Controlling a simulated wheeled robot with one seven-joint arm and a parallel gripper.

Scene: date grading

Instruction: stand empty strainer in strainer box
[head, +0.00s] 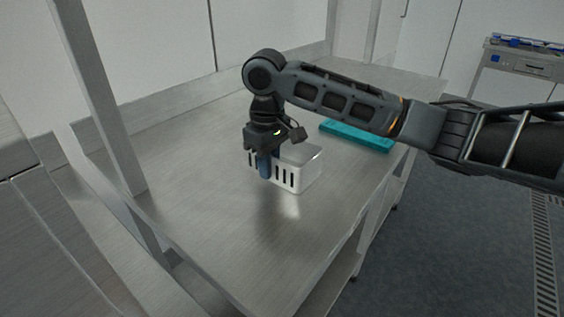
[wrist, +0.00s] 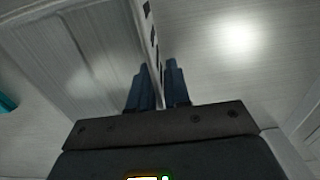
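A white slotted container (head: 300,178) is over the metal table, near its middle; it looks like the strainer, but I cannot be sure. My gripper (head: 268,163) points down at its left end. In the wrist view the two blue fingers (wrist: 158,82) lie close on either side of its thin slotted wall (wrist: 151,30) and appear shut on it. No contents show in the part of the container I can see. I cannot tell whether its base touches the table. A teal flat tray or box (head: 356,136) lies behind it to the right; I cannot tell whether this is the strainer box.
The metal table (head: 215,215) is bare in front and to the left. A metal upright (head: 100,95) stands at its left edge, and a wall runs behind. Another bench (head: 520,62) with blue items stands far right, across the open floor (head: 470,240).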

